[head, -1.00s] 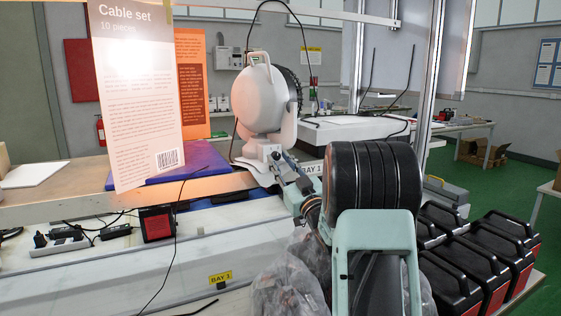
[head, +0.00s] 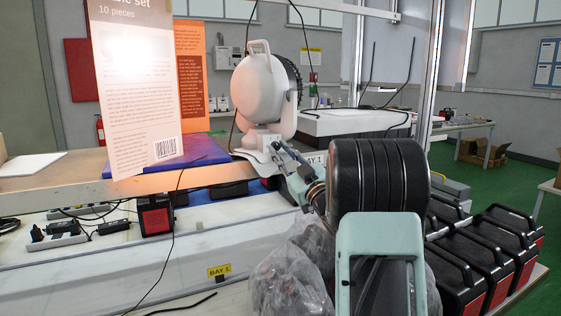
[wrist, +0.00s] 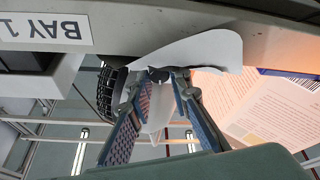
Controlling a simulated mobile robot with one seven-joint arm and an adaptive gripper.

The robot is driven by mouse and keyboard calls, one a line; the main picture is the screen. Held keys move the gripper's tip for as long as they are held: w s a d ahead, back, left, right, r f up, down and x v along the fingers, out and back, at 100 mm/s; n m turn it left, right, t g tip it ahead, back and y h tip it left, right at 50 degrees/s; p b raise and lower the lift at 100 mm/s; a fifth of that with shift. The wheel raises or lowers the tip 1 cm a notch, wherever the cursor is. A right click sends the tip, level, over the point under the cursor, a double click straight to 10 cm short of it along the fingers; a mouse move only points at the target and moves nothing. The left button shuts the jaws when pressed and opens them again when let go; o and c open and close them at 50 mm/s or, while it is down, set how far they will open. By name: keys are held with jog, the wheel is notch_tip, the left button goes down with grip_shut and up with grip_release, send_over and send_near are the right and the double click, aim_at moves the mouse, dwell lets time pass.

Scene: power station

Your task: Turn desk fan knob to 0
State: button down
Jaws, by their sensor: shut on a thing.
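The white desk fan (head: 257,90) stands on the bench, its round back towards me and its dark grille facing right. My gripper (head: 272,150) is at the fan's base (head: 250,157), on the right side of it. In the wrist view, the fan base (wrist: 205,48) is overhead, and the two blue-patterned fingers of my gripper (wrist: 158,80) reach up to it. A small dark knob (wrist: 157,73) shows between the fingertips, and the fingers are shut on it. The knob's markings and setting cannot be read. In the head view the gripper hides the knob.
A cable set card (head: 135,110) stands left of the fan, near a blue mat (head: 205,150). A raised shelf edge (head: 130,187) runs below the fan. A clear plastic bag (head: 285,275) lies beneath my arm. Several black cases (head: 490,250) stand at right.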

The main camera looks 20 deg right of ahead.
jog(key=shift+n+y+b, duration=0.4)
jog(key=shift+n, duration=0.4)
jog(key=c, duration=2.1)
grip_release()
jog(key=v, duration=1.2)
jog(key=shift+r, duration=0.1)
